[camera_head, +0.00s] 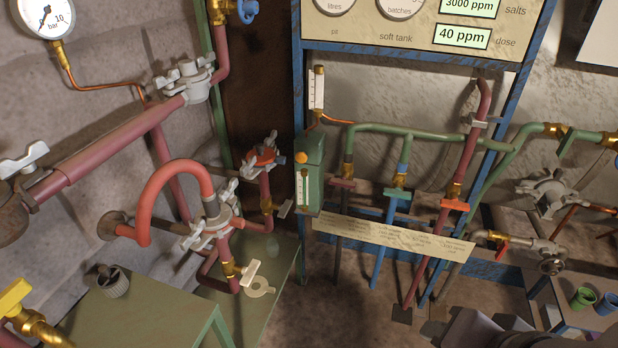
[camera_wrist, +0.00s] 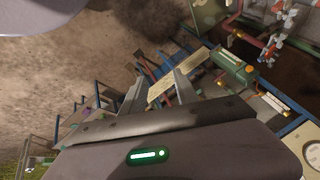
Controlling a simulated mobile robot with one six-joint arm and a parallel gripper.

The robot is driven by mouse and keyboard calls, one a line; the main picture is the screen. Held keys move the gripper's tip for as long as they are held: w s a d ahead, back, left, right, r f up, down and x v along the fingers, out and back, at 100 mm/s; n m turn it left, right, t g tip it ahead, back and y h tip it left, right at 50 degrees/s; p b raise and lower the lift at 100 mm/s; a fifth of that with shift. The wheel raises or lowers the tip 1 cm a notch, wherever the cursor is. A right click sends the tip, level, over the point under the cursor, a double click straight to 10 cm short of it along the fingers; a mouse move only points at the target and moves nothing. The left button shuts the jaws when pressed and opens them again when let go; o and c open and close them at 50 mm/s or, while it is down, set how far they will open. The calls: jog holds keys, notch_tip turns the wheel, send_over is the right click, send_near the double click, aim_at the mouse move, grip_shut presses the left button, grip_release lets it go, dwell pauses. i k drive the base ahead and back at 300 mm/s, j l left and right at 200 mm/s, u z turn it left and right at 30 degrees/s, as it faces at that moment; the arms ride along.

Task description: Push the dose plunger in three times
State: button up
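The dose plunger seems to be the orange round knob (camera_head: 301,157) on the front of a green box (camera_head: 309,180) at the left post of the blue frame. The knob also shows in the wrist view (camera_wrist: 250,68), on the green box (camera_wrist: 232,65) at upper right. I cannot tell how far it stands out. The dose display (camera_head: 462,37) reads 40 ppm. My gripper (camera_wrist: 158,88) shows in the wrist view with its two fingers apart and nothing seen between them. The knob lies to the right of the fingers there, clear of them.
A paper label strip (camera_head: 392,240) crosses below the box, in front of pipes. Green pipes (camera_head: 420,130) run right. A green bench (camera_head: 140,310) stands at lower left.

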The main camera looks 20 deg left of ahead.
aim_at(300, 157)
jog(key=i+j, duration=0.25)
jog(key=j, duration=0.15)
jog(key=i+j, duration=0.25)
jog(key=j, duration=0.15)
jog(key=i+j, duration=0.25)
jog(key=j, duration=0.2)
jog(key=u, duration=0.05)
